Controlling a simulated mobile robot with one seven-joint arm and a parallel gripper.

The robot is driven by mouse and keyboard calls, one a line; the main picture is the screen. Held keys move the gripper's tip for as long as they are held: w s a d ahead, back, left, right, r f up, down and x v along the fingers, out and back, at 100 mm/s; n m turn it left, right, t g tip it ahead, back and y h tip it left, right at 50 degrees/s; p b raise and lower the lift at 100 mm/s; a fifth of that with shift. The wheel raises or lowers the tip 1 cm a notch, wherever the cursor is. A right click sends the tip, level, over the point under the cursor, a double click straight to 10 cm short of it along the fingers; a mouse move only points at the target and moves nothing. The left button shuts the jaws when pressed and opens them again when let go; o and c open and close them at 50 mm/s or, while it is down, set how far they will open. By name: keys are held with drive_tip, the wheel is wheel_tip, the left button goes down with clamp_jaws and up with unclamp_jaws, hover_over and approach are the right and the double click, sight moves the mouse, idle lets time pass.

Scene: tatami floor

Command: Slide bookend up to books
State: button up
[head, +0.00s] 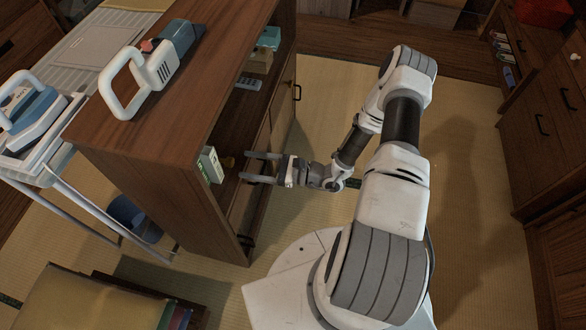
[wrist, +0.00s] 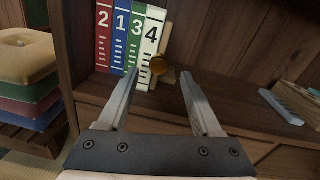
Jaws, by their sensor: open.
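Several numbered books stand upright in a row on the cabinet shelf in the wrist view: red 2 (wrist: 104,38), blue 1 (wrist: 120,40), green 3 (wrist: 136,40) and white 4 (wrist: 152,38). My gripper (head: 245,167) is open and empty at the cabinet's open front. In the wrist view its fingers (wrist: 160,75) point towards the knob, one on each side.
The wooden cabinet (head: 165,100) has side walls and a top around the shelf. Shelf board (wrist: 240,110) right of the bookend is bare up to a grey item (wrist: 281,107) and stacked things. Stacked cushions (wrist: 28,80) stand outside, left of the cabinet.

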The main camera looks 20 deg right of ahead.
drive_tip(key=p+v, duration=0.1)
drive_tip(key=v, duration=1.1)
drive_tip(key=shift+s+d, duration=0.2)
drive_tip(key=shift+d, duration=0.15)
drive_tip(key=s+a+r+n+g+h+p, duration=0.1)
drive_tip(key=s+r+n+h+p, duration=0.2)
drive_tip(key=r, duration=1.5)
drive_tip(key=s+a+r+n+g+h+p, duration=0.1)
drive_tip(key=s+r+n+h+p, duration=0.3)
drive_tip(key=r+n, duration=0.8)
drive_tip(key=s+a+r+n+g+h+p, duration=0.1)
drive_tip(key=s+r+n+h+p, duration=0.3)
drive_tip(key=r, duration=2)
drive_tip(key=n+h+p, duration=0.3)
drive_tip(key=h, duration=0.1)
drive_tip(key=shift+a+r+g+p, duration=0.2)
drive_tip(key=shift+r+g+p, duration=0.05)
drive_tip(key=shift+g+p, duration=0.1)
